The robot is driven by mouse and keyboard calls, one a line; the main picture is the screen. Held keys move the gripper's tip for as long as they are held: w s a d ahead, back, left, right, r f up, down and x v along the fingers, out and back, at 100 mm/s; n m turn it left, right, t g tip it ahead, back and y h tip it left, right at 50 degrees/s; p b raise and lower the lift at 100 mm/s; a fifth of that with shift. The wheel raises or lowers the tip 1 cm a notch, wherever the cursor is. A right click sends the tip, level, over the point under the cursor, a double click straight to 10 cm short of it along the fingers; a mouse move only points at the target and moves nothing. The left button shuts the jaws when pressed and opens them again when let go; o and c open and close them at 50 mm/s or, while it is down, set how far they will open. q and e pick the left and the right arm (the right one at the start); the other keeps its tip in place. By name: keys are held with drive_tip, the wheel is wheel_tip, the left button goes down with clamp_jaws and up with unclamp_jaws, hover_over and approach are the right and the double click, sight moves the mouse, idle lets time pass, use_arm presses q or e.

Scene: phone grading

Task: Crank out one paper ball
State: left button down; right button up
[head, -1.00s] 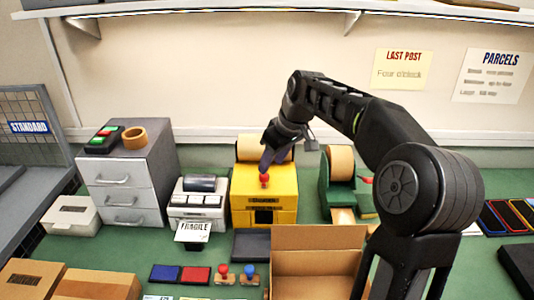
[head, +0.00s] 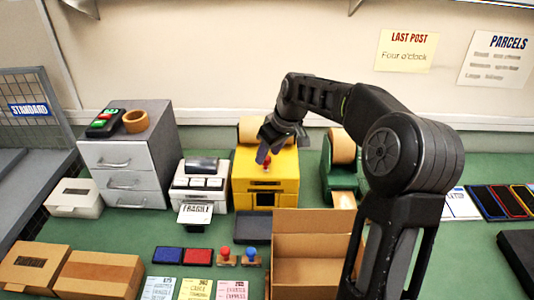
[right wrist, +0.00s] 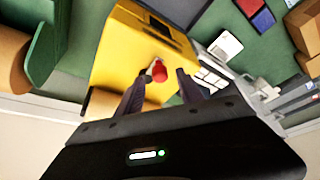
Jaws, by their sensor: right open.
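A yellow machine (head: 265,178) stands on the green table near the back wall, with a roll of brown paper (head: 252,129) behind its top. A red knob, the crank's handle (head: 267,165), sits on its top. In the right wrist view the red knob (right wrist: 157,71) lies between and just beyond the fingertips of my right gripper (right wrist: 158,80). The gripper is open, its fingers on either side of the knob; I cannot tell whether they touch it. In the head view my right gripper (head: 267,150) hangs over the machine and partly hides its top. My left gripper is not in view.
An open cardboard box (head: 318,245) stands in front of the machine, and a dark tray (head: 253,226) lies before it. A label printer (head: 199,185) is on the left, a green tape dispenser (head: 341,160) on the right. Ink pads and stamps (head: 224,257) lie at the front.

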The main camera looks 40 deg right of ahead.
drive_tip(key=shift+x, duration=1.05)
drive_tip(key=shift+c, duration=0.2)
clamp_jaws()
